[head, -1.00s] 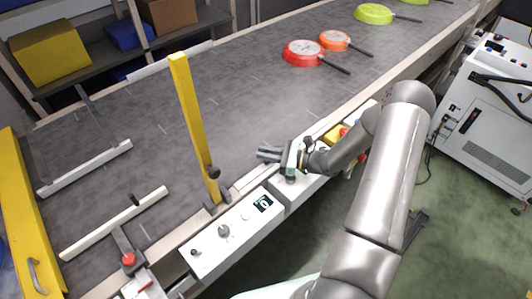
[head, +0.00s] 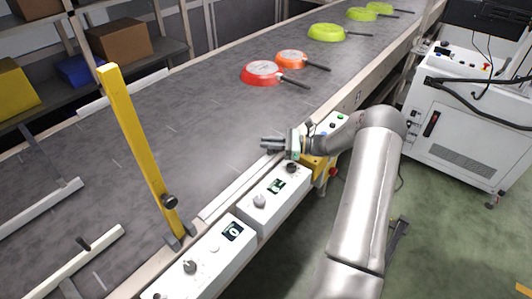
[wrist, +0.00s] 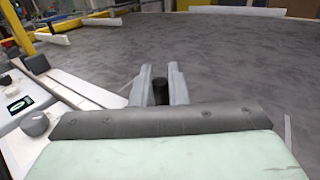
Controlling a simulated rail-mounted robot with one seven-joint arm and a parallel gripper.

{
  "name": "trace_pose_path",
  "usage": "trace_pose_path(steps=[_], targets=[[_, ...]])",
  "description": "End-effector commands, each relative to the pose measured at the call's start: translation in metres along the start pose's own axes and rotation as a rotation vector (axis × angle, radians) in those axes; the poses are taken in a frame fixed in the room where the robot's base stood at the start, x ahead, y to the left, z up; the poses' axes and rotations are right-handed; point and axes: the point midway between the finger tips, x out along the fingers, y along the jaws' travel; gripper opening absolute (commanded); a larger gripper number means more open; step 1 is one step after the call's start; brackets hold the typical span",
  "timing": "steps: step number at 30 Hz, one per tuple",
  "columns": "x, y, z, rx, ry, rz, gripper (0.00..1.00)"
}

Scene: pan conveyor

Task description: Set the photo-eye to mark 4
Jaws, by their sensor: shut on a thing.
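My gripper (head: 271,146) is at the near edge of the conveyor, low over the side rail. In the wrist view its two grey fingers (wrist: 160,86) are shut on a dark cylindrical knob (wrist: 161,88), which stands upright between them. In the head view the knob is hidden by the fingers and wrist. I cannot make out the photo-eye's body or the mark numbers. A pale strip (head: 238,190) runs along the belt edge to the left of my gripper.
A yellow post (head: 138,150) with a black knob stands at the near belt edge. White control boxes with displays (head: 232,231) (head: 277,187) line the front. Red (head: 258,76), orange (head: 291,58) and green pans (head: 326,32) lie farther up the belt. A white cabinet (head: 470,125) stands right.

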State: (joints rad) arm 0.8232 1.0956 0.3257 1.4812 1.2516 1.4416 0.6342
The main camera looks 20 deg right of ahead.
Motion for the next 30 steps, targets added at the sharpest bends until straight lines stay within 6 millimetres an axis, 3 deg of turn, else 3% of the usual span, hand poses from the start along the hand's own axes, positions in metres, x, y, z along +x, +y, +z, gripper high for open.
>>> trace_pose_path(steps=[15, 16, 26, 30], targets=[[-0.003, -0.004, -0.001, 0.002, 0.000, 0.002, 0.00], [-0.003, -0.004, -0.001, 0.002, 0.000, 0.002, 0.21], [-0.005, -0.004, -0.001, 0.001, 0.000, 0.001, 0.21], [-0.020, -0.005, -0.002, 0.001, 0.001, -0.001, 0.21]])
